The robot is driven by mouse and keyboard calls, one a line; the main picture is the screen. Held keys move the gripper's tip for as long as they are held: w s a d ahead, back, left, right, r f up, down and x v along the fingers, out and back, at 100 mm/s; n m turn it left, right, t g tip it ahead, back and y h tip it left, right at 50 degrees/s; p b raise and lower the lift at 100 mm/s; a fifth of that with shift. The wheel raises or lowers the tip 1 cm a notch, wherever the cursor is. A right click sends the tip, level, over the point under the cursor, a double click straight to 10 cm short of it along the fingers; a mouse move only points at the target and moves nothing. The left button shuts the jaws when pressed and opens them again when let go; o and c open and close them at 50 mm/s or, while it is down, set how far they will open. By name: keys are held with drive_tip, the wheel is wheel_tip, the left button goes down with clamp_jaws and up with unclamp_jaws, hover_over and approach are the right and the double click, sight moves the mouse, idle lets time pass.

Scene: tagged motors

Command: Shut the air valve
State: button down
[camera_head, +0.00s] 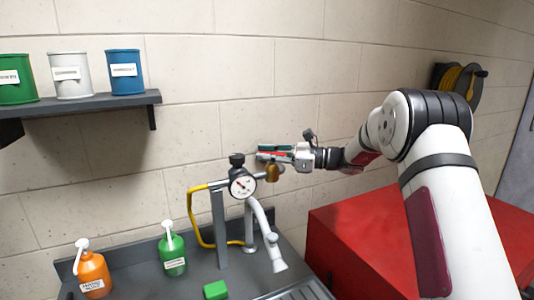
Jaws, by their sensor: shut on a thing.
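The air valve (272,172) is a small brass-coloured body at the right end of a pipe, beside a round white pressure gauge (242,184) with a black knob on top. It stands on a grey post above the bench. My gripper (268,153) reaches in from the right and is just above the valve. Its jaws are shut on what looks like the valve's red handle (283,155), mostly hidden between the fingers. The handle's exact angle is too small to tell.
A grey bench (130,275) carries an orange bottle (93,275), a green bottle (174,254) and a green block (215,290). A yellow hose (191,215) loops left of the post. A red cabinet (350,235) stands right. A shelf (85,105) holds cans.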

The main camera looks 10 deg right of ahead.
drive_tip(key=m+t+h+p, duration=0.2)
drive_tip(key=m+t, duration=0.1)
drive_tip(key=m+t+h+p, duration=0.3)
drive_tip(key=t, duration=0.1)
drive_tip(key=shift+w+d+r+h, duration=0.1)
drive_tip(key=shift+d+h, duration=0.1)
drive_tip(key=shift+h, duration=0.1)
drive_tip(key=m+t+h, duration=0.1)
drive_tip(key=m+t+h+p, duration=0.1)
drive_tip(key=h, duration=0.1)
drive_tip(key=m+t+h+p, duration=0.1)
drive_tip(key=shift+w+d+m+h, duration=0.2)
drive_tip(key=shift+w+m+h, duration=0.05)
drive_tip(key=shift+m+h, duration=0.05)
drive_tip(key=shift+d+m+t+h, duration=0.1)
drive_tip(key=shift+m+t+h, duration=0.2)
drive_tip(key=shift+m+h, duration=0.3)
drive_tip(key=shift+w+d+h, duration=0.1)
drive_tip(key=shift+w+h, duration=0.05)
drive_tip(key=shift+h, duration=0.25)
drive_tip(key=c, duration=1.6)
unclamp_jaws()
drive_tip(key=shift+o, duration=0.2)
drive_tip(key=v, duration=1.2)
